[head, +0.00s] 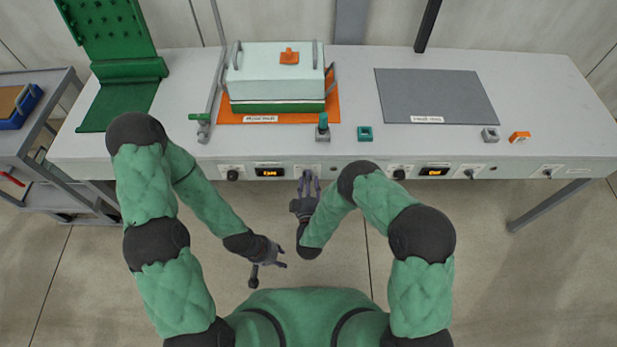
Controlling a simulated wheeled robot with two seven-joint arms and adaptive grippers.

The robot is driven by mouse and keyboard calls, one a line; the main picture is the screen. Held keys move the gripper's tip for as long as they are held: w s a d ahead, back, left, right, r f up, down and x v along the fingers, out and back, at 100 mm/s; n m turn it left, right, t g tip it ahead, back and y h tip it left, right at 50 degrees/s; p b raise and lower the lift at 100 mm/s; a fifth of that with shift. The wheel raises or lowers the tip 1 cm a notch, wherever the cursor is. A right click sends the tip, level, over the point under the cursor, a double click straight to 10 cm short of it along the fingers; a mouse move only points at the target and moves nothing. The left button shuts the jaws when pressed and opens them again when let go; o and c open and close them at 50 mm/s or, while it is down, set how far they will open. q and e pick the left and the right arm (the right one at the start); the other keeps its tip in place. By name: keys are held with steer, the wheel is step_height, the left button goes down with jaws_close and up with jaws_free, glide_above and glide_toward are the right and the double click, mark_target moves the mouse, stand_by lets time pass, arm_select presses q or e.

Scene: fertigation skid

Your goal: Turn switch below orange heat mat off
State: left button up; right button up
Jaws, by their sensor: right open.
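The orange heat mat (222,117) lies on the bench at left with a pale, green-based box (275,75) on it. Below it, the front panel carries a black knob (233,174), a lit display (269,172) and a light switch plate (308,167). My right gripper (308,174) is open, its two fingers pointing at this plate. The fingers cover the switch, so its position and any contact are hidden. My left gripper (283,257) is open and empty, low in front of the bench.
A grey mat (435,95) lies at right, with another knob (399,174), display (434,171) and switch (469,174) below it. A green board (120,105) and a grey cart (25,150) stand at left. Small blocks, including a teal one (365,133), sit near the bench edge.

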jaws_close()
steer(key=shift+r+n+b, duration=0.1)
steer(key=shift+n+b, duration=0.4)
steer(key=shift+n, duration=0.7)
jaws_free()
